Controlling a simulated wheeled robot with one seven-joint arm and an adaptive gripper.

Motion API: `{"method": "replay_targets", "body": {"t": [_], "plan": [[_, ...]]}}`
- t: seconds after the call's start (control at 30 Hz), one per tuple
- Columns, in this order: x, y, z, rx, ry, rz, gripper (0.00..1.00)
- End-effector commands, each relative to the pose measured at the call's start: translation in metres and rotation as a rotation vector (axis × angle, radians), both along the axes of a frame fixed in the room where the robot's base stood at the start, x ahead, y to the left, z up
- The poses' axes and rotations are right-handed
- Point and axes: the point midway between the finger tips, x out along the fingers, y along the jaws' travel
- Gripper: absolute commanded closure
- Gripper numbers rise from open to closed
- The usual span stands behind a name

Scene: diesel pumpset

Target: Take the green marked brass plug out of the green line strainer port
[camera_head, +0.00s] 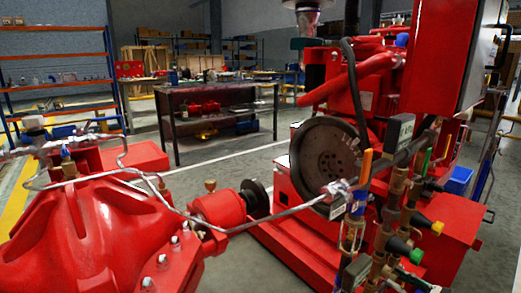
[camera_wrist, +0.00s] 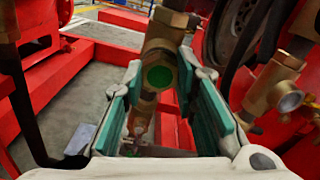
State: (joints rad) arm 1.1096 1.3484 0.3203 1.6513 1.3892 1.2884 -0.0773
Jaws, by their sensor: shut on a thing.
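In the wrist view my gripper (camera_wrist: 160,72) has its teal-padded fingers closed in on either side of a brass plug with a round green face (camera_wrist: 158,77). The green face points towards the camera. The brass strainer body (camera_wrist: 163,36) stands behind and above the plug, on an upright line. The plug appears in line with the body; I cannot tell how far it sits in the port, which is hidden behind it. In the head view a green-ended fitting (camera_head: 416,256) shows low on the right pipework. My gripper cannot be made out there.
Another brass fitting (camera_wrist: 280,97) stands close to the right finger. A yellow-ended fitting (camera_head: 437,228) and an orange lever (camera_head: 365,166) are on the neighbouring lines. The flywheel (camera_head: 325,157) and red pump casing (camera_head: 90,240) stand near. Open floor lies behind, before the workbench (camera_head: 217,88).

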Motion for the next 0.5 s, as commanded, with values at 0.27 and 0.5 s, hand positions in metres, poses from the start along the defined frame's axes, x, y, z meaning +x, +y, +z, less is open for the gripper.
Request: {"method": "replay_targets", "body": {"t": [0.27,0.5], "plan": [[0.0003,-0.0001,0.0007,0.001,0.000,0.000,1.00],[-0.0019,-0.0019,0.0007,0.002,0.000,0.000,1.00]]}}
